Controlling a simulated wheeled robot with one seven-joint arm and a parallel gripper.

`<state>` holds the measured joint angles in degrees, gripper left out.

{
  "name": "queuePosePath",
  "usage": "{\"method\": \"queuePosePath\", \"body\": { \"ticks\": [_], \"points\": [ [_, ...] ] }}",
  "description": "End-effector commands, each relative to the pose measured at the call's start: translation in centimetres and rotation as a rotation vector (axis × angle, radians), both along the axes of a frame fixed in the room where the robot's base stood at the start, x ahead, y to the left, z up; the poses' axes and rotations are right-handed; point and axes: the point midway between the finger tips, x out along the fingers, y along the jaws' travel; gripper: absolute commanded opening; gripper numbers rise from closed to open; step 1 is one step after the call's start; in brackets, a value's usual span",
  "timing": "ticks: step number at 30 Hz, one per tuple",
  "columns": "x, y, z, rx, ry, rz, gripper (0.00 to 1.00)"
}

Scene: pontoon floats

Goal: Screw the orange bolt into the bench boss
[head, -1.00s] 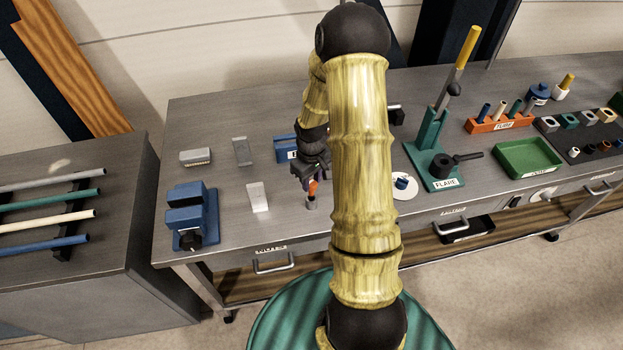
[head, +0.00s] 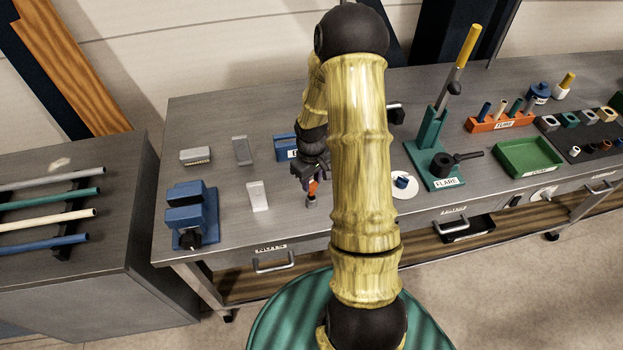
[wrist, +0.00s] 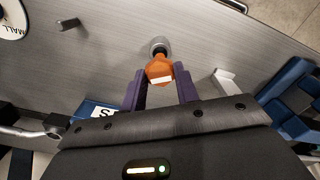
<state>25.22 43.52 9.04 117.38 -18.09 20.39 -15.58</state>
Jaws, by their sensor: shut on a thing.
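The orange bolt (head: 313,188) is held between the fingers of my gripper (head: 312,179). In the wrist view the bolt's orange head (wrist: 158,70) sits between the two purple fingertips (wrist: 160,79), with a white mark on it. The grey cylindrical bench boss (head: 311,202) stands on the bench directly below the bolt. It also shows just past the bolt's head in the wrist view (wrist: 159,45). The bolt looks roughly upright and in line with the boss. Its lower end and any thread are hidden, so I cannot tell how deep it sits.
A blue vise (head: 192,215) stands at the bench's left end. A light angled plate (head: 257,196) and a blue labelled block (head: 286,147) are near my gripper. A white disc (head: 404,186) and the green flare tool (head: 436,160) stand to the right. The metal bench top (head: 225,220) is clear in front.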

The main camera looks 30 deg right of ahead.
Motion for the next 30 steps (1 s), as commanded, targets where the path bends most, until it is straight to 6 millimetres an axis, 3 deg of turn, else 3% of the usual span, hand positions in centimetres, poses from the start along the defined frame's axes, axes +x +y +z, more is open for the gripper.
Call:
{"method": "queuePosePath", "body": {
  "ticks": [30],
  "points": [
    [0.0, 0.0, -2.1, 0.0, -0.001, 0.0, 0.02]
  ]
}}
